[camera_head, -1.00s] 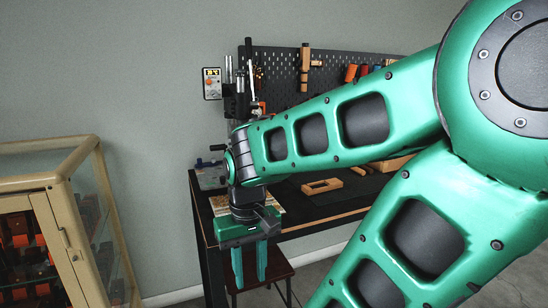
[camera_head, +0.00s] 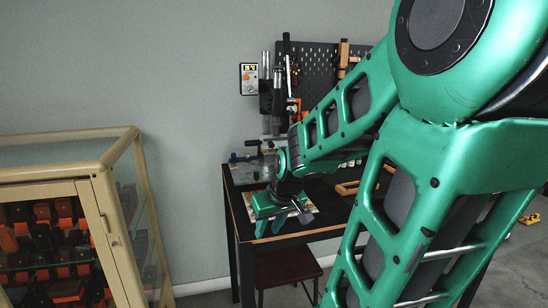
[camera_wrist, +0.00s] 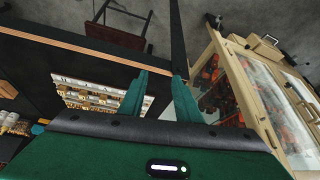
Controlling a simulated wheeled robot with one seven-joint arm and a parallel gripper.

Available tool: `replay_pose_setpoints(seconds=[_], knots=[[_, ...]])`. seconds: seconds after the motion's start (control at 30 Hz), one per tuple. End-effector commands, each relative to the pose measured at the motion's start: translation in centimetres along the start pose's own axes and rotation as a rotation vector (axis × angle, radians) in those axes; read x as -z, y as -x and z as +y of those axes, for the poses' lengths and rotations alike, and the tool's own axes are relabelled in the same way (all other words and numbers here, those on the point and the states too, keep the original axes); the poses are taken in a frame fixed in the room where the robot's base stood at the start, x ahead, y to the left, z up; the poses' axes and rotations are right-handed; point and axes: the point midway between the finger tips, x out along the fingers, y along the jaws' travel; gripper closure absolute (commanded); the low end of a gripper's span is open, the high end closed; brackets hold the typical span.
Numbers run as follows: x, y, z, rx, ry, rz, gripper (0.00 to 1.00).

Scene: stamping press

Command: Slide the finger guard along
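The stamping press (camera_head: 277,100) stands at the back left of the workbench in the head view, a dark column with steel rods. Its lower part is partly hidden by my arm, and I cannot make out the finger guard. My gripper (camera_head: 270,230) is at the bench's front left corner, in front of the press and apart from it. In the wrist view, my gripper's two green fingers (camera_wrist: 160,95) stand apart with nothing between them. The press does not show in the wrist view.
A glass-sided cabinet (camera_head: 118,160) with orange items stands at left. A stool (camera_head: 283,266) is under the bench. A control box (camera_head: 249,78) hangs on the wall.

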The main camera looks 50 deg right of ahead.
Motion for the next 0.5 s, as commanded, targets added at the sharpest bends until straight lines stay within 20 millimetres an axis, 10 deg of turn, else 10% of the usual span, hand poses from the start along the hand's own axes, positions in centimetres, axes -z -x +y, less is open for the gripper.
replay_pose_setpoints(seconds=[0.23,0.5], knots=[[11.5,-2.8,1.8,0.017,0.067,0.399,0.7],[21.0,-1.1,7.3,-0.059,0.016,0.838,0.7]])
